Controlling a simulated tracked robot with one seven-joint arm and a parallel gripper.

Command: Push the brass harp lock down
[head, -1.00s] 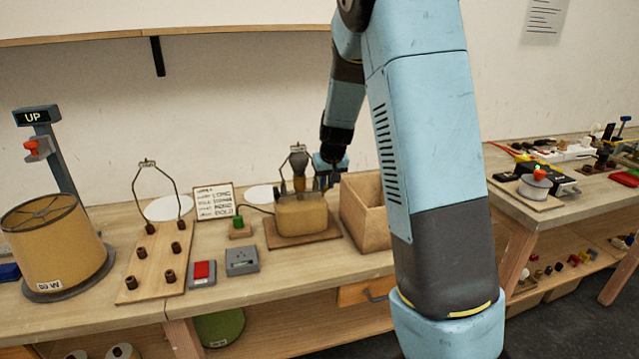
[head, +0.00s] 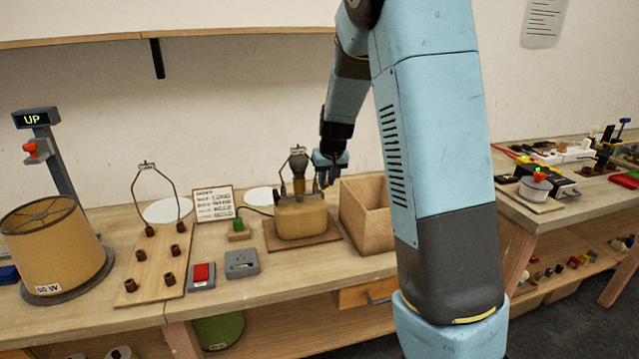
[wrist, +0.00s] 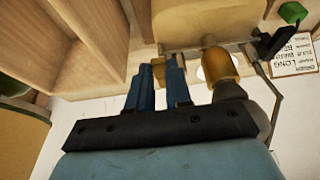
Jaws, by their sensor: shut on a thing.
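The lamp's wooden base (head: 301,222) stands on a board, with a brass socket (head: 299,186) and a grey bulb (head: 299,160) upright inside the wire harp (head: 283,172). My gripper (head: 323,184) is at the right side of the harp, low beside the socket. In the wrist view my gripper's blue fingers (wrist: 159,67) are shut on a small brass piece, which looks like the brass harp lock (wrist: 158,70). The socket (wrist: 220,65) and bulb (wrist: 231,95) are just right of the fingers. A dark sleeve (wrist: 281,42) sits on the harp's other leg. The lock's lower end is hidden.
An open wooden box (head: 368,215) stands close right of the lamp. A green button (head: 238,225), a red switch (head: 202,274), a grey outlet box (head: 241,263), a label card (head: 214,203) and a board with a second harp (head: 155,262) are to the left.

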